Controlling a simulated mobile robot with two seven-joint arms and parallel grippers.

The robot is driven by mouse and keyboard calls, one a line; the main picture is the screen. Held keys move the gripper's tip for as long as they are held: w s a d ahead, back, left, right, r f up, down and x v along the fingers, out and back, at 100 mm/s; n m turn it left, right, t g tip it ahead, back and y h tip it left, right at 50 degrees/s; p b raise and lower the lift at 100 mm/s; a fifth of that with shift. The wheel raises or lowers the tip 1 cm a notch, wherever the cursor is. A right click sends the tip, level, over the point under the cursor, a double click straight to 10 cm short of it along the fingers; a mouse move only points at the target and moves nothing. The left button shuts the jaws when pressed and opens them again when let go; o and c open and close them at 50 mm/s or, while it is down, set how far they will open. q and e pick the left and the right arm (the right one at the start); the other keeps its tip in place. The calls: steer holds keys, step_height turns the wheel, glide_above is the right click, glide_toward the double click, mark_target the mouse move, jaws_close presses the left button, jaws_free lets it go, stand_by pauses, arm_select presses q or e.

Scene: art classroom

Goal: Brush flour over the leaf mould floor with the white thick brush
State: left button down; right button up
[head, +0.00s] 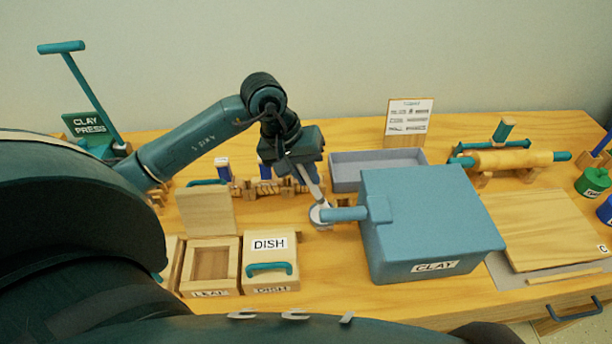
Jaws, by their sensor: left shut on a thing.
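My left gripper (304,176) is above the table's middle, shut on a slim pale tool that points down, taken to be the white thick brush (316,190). Its lower end is at a small round whitish thing (320,215), partly hidden; I cannot tell if this is the brush head or a flour dish, or whether they touch. The leaf mould (229,268), labelled LEAF, is a wooden box at the left front. Its lid (206,211) stands up behind it and its recessed floor shows bare wood. My right gripper is not in view.
A closed DISH mould (270,246) stands right of the leaf mould. A big blue CLAY box (430,220) with a side handle (345,213) is close right of the gripper. Behind are a grey tray (345,175) and small wooden tools (265,188). A clay press (90,125) stands far left.

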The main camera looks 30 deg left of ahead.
arm_select(q)
steer(key=shift+r+p, duration=0.8)
steer(key=shift+r, duration=1.5)
